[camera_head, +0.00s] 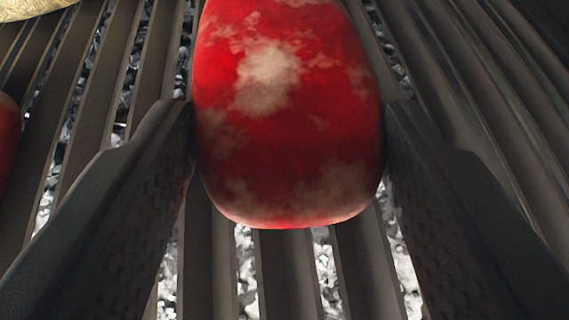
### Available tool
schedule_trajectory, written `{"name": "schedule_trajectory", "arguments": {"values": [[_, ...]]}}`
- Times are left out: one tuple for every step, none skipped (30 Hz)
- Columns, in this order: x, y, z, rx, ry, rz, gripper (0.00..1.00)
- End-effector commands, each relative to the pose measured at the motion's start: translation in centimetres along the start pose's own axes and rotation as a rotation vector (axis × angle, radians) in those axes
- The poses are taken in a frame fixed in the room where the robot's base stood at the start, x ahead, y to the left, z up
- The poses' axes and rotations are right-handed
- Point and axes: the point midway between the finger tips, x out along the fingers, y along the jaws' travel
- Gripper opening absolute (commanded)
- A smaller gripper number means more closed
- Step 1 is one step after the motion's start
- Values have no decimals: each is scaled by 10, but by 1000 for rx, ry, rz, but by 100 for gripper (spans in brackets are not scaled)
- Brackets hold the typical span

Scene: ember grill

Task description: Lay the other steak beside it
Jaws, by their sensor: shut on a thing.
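A red steak with pale marbled patches (290,120) fills the upper middle of the head camera view. My gripper (290,150) is shut on it, with one dark finger against its left side and one against its right. The steak is over the grill grate (285,275); I cannot tell whether it touches the bars. Its far end is cut off by the top edge. Part of another red thing (7,140), perhaps the other steak, shows at the left edge, mostly out of view.
A pale yellowish rounded thing (30,8) lies at the top left corner, mostly cut off. Dark metal bars run away from me, with grey-white embers (245,265) in the gaps. The bars on the right (500,100) are bare.

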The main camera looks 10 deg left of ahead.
Motion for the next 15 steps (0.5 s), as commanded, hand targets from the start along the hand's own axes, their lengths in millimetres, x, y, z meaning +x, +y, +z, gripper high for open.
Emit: {"name": "schedule_trajectory", "arguments": {"values": [[4, 0, 9, -3, -2, 0, 24], [5, 0, 13, -4, -2, 0, 24], [7, 0, 19, -3, -3, 0, 24], [8, 0, 22, -3, -3, -1, 24], [9, 0, 24, -3, -3, -1, 24], [10, 0, 25, -1, -2, -1, 24], [10, 0, 25, -1, -2, -2, 24], [10, 0, 24, 0, -2, -2, 24], [9, 0, 24, 0, -1, -2, 24], [9, 0, 24, 0, -1, -2, 24], [9, 0, 24, 0, -1, -1, 24], [9, 0, 23, 0, -1, -1, 24], [9, 0, 23, 0, -1, -1, 24], [9, 0, 24, 0, -1, -1, 24], [9, 0, 24, 0, -1, -1, 58]]}}
